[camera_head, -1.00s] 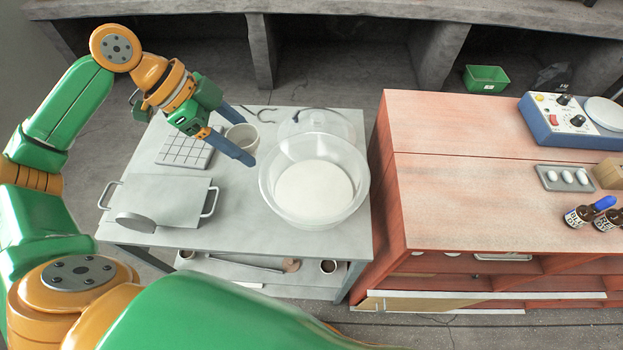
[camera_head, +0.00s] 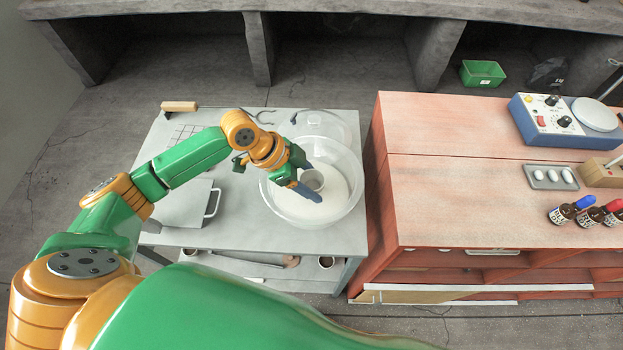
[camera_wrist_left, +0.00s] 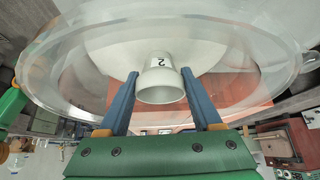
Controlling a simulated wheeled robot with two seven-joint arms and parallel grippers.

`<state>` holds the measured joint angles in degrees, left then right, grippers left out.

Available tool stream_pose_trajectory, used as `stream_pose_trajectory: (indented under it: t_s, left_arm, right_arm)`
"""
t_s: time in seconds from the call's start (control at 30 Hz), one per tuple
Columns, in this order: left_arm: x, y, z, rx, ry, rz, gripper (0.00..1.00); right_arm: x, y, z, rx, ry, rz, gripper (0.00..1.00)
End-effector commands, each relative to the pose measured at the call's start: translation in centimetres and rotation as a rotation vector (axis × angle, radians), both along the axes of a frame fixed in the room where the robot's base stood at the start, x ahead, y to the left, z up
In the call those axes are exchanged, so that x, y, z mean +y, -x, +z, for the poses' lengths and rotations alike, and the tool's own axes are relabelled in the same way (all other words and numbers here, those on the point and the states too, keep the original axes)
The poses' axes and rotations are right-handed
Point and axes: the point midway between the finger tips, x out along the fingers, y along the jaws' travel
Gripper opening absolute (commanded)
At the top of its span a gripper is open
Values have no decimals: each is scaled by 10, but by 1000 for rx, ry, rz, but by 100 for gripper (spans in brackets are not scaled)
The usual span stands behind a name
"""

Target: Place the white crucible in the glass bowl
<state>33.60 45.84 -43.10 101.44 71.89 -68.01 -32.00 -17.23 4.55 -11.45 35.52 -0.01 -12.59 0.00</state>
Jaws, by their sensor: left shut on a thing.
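The white crucible (camera_head: 315,179) is held between the fingers of my left gripper (camera_head: 312,184). In the left wrist view the crucible (camera_wrist_left: 160,83) bears a "2" and sits between the two blue fingers. The clear glass bowl (camera_head: 353,200) stands on the grey table, with a white round area in its bottom. The crucible and fingertips appear over the bowl's inside. I cannot tell if the crucible touches the bottom. The bowl's wall (camera_wrist_left: 60,75) also shows around the crucible in the left wrist view. My right gripper is not in view.
The grey table (camera_head: 235,225) also holds a square plate with handles (camera_head: 187,207), a gridded block (camera_head: 184,134) and a clear round glass piece (camera_head: 335,125) behind the bowl. A reddish bench (camera_head: 450,190) at right carries a blue device (camera_head: 550,120), an egg tray (camera_head: 540,178) and dropper bottles (camera_head: 562,215).

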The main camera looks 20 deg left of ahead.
Motion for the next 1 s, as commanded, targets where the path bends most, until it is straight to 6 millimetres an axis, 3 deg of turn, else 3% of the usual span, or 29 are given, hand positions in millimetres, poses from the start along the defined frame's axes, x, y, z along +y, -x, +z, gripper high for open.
stream_pose_trajectory:
  t_s: [0.03, 0.13, 0.53, 1.0]
  left_arm:
    - [0, 0, -2, 0, 0, 0, 69]
    - [0, 0, -1, 0, 0, 0, 96]
    - [4, 1, 7, 0, -1, 1, 96]
    - [57, 23, 95, -1, -2, 1, 96]
  right_arm:
    - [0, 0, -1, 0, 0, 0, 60]
    - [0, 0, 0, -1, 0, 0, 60]
    - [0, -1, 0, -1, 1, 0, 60]
    - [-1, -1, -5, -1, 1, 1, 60]
